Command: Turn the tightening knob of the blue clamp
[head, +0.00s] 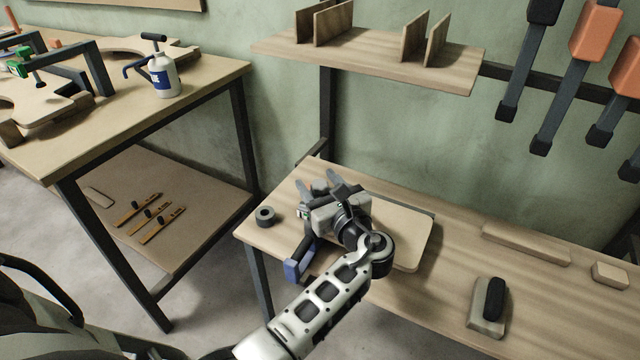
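The blue clamp (296,269) is at the front left edge of the workbench, with its blue end hanging below the edge. Its upper part goes behind my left gripper (320,186), so I cannot make out its tightening knob. My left gripper is over the bench's left end, above the clamp and close to it. Its body and wrist block the view of what lies between the fingers, and contact with the clamp cannot be seen. A pale board with rounded corners (412,246) lies beside it, partly under my wrist. My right gripper is not in view.
A dark tape roll (265,216) stands left of my gripper on the workbench (450,262). A sanding block (488,308) and wooden pieces (525,244) lie to the right. A shelf (375,66) hangs above.

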